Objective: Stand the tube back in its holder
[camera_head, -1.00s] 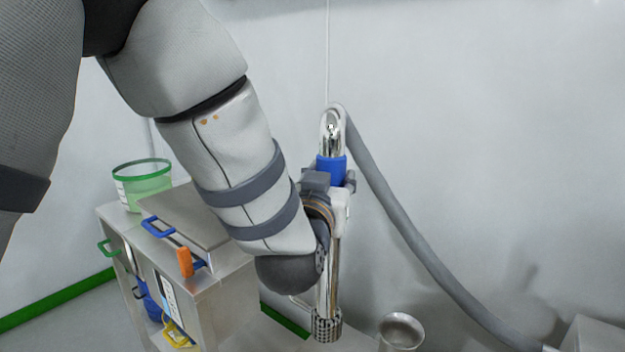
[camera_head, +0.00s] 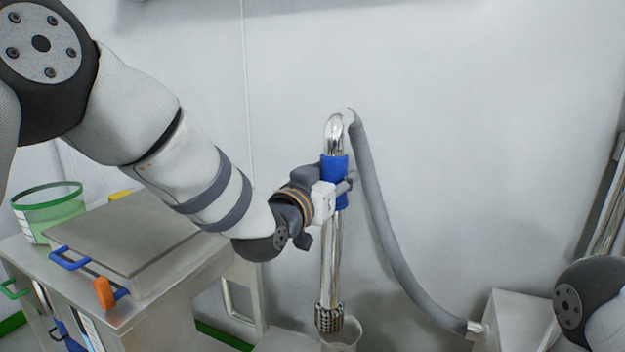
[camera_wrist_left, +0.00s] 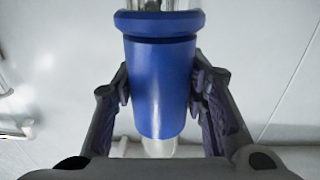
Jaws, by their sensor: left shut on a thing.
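The tube (camera_head: 331,255) is a shiny steel lance with a blue grip sleeve (camera_head: 334,168), a bent top and a perforated foot (camera_head: 329,319). A grey hose runs from its top. My left gripper (camera_head: 338,190) is shut on the blue sleeve, which also shows between both fingers in the left wrist view (camera_wrist_left: 160,85). The tube hangs nearly upright. The holder (camera_head: 343,334) looks like a steel cup at the bottom of the head view. The foot overlaps the cup's left rim in the picture; I cannot tell whether it is inside or in front. My right gripper is out of view.
The grey hose (camera_head: 385,240) curves down to a steel box (camera_head: 508,310) at right. A steel cabinet (camera_head: 150,285) with a lid, an orange-handled item (camera_head: 104,293) and a green-rimmed bucket (camera_head: 50,208) stand at left. The wall behind is bare.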

